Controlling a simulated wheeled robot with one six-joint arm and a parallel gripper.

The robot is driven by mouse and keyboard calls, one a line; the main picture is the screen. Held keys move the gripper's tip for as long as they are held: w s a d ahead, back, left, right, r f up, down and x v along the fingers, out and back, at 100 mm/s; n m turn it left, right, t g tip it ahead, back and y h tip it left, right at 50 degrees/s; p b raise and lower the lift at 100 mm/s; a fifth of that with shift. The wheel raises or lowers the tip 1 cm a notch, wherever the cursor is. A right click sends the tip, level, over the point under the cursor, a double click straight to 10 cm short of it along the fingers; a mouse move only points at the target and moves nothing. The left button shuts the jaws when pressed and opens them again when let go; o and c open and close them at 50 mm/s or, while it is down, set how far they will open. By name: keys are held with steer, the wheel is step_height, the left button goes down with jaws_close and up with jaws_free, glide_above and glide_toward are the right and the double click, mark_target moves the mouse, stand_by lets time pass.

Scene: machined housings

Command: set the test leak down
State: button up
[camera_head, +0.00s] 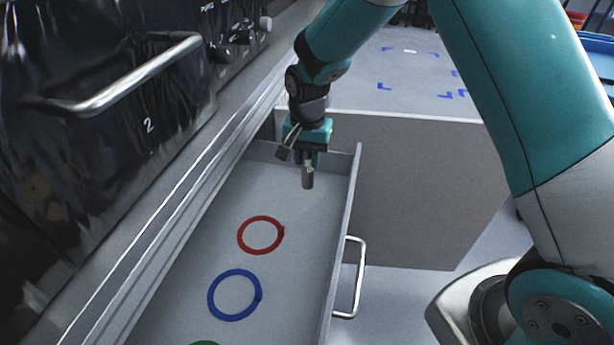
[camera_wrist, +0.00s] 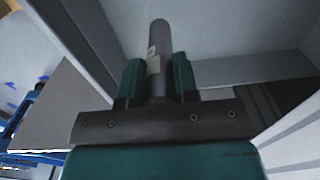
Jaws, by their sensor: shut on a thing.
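The test leak (camera_head: 308,178) is a small grey metal cylinder with a pale label. My gripper (camera_head: 307,158) is shut on it and holds it pointing down over the far end of an open drawer (camera_head: 300,222). In the wrist view the test leak (camera_wrist: 159,50) stands out between the two green fingers of my gripper (camera_wrist: 158,78). I cannot tell whether its lower end touches the drawer floor.
Inside the drawer lie a red ring (camera_head: 241,236), a blue ring (camera_head: 211,300) and part of a green ring (camera_head: 205,343). The drawer's handle (camera_head: 359,280) is at its right. A black-covered front with a metal bar (camera_head: 140,72) stands at left. A grey cabinet (camera_head: 420,190) is at right.

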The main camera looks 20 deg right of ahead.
mark_target(307, 178)
steer(key=shift+f, duration=3.1)
steer(key=shift+f, duration=0.1)
steer(key=o, duration=1)
step_height(307, 178, up, 12)
steer(key=shift+f+b, duration=0.1)
steer(key=shift+b, duration=0.2)
steer(key=s+a+r+n+y, duration=0.1)
steer(key=s+r+n, duration=0.3)
steer(key=s, duration=0.5)
steer(key=s+a+r+n+y, duration=0.1)
steer(key=s+r+n, duration=0.3)
steer(key=s, duration=0.6)
steer(key=s+a+r+n+y, duration=0.2)
steer(key=s+r+n, duration=0.3)
steer(key=s, duration=0.4)
steer(key=shift+s+n, duration=0.15)
steer(key=shift+n, duration=0.35)
